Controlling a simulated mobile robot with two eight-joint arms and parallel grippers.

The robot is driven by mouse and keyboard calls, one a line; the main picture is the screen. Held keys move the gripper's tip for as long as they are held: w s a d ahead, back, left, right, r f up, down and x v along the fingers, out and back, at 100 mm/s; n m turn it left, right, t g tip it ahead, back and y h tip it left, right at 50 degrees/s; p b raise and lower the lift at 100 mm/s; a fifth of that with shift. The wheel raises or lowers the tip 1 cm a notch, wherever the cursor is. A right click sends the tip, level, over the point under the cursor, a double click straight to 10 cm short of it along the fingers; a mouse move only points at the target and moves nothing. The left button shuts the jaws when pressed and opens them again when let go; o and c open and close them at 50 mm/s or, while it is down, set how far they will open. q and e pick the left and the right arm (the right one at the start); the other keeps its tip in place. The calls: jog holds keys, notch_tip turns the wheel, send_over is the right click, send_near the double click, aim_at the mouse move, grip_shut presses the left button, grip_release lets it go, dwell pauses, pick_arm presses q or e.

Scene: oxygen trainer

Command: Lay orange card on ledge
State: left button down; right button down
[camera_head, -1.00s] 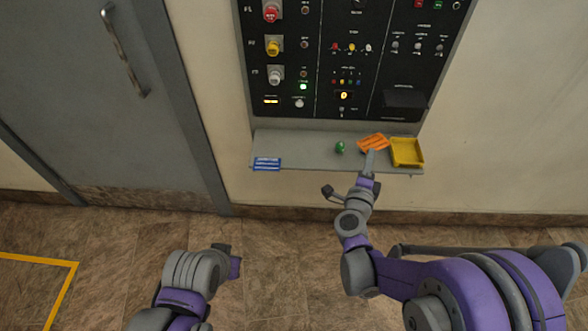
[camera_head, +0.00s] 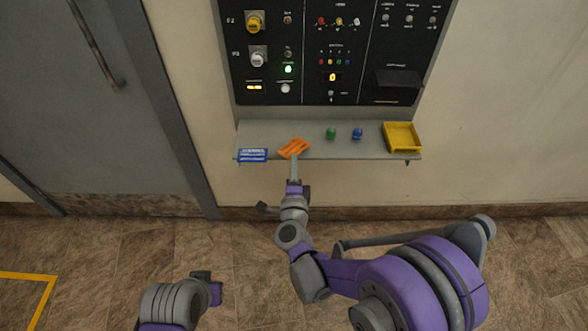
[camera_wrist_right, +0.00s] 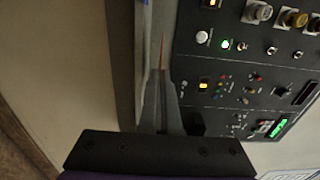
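The orange card (camera_head: 293,148) is at the tip of my right gripper (camera_head: 294,158), over the left part of the grey ledge (camera_head: 315,153) below the panel. In the right wrist view my right gripper's fingers (camera_wrist_right: 162,85) are close together, with the card (camera_wrist_right: 162,52) seen edge-on as a thin orange line between them. I cannot tell whether the card touches the ledge. My left gripper (camera_head: 208,284) is low over the floor at the lower left, away from the ledge, and its fingers are not clear.
A blue-and-white card (camera_head: 252,155) lies at the ledge's left end, close to the orange card. A green knob (camera_head: 331,133), a blue knob (camera_head: 357,133) and a yellow tray (camera_head: 401,137) sit to the right. The black panel (camera_head: 350,60) rises behind.

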jog(key=shift+f, duration=1.05)
jog(key=shift+f+b, duration=0.2)
jog(key=shift+b, duration=0.15)
jog(key=c, duration=1.1)
grip_release()
jog(key=shift+c, duration=0.2)
jog(key=shift+r, duration=0.15)
